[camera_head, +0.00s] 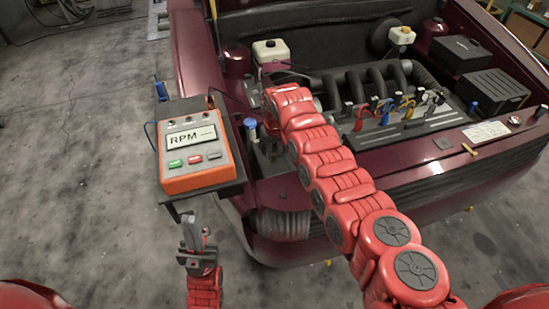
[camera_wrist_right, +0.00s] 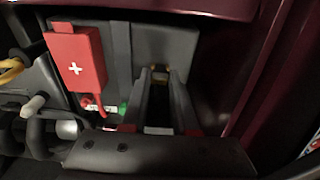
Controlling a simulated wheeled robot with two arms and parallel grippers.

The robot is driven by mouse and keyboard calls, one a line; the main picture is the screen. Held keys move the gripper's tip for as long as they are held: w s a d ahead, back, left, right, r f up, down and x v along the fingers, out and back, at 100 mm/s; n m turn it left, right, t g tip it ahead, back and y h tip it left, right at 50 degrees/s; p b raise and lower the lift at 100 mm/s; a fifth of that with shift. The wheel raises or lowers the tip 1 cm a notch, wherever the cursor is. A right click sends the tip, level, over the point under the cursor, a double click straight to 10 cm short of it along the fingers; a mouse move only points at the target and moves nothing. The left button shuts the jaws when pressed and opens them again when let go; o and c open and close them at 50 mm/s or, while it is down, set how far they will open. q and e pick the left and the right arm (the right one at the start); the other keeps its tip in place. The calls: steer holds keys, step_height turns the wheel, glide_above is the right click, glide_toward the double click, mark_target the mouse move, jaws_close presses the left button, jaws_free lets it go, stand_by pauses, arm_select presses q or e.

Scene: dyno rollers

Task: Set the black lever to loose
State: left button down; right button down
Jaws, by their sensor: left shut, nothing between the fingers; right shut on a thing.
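My right arm reaches across the front of the car into the engine bay, and its own links hide its gripper in the head view. In the right wrist view, the dark fingers of my right gripper (camera_wrist_right: 158,82) reach in beside a grey housing (camera_wrist_right: 165,42). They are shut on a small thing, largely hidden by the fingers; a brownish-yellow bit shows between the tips. I cannot clearly make out the black lever in either view. My left gripper (camera_head: 193,228) is shut and empty, below the RPM box and away from the engine.
An orange RPM box (camera_head: 197,152) with buttons sits on a dark stand left of the car. In the right wrist view, a red cover with a white cross (camera_wrist_right: 75,66) is left of the fingers. The maroon bodywork (camera_wrist_right: 222,80) is close on the right. Open floor lies left.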

mark_target(276, 168)
steer(key=shift+b, duration=0.55)
steer(key=c, duration=0.7)
jaws_free()
steer(key=shift+w, duration=0.1)
steer(key=shift+r, duration=0.35)
steer(key=r, duration=0.5)
steer(key=s+r+b, duration=0.1)
steer(key=r, duration=1)
steer(key=shift+s+d+r, duration=0.25)
steer(key=shift+s, duration=0.1)
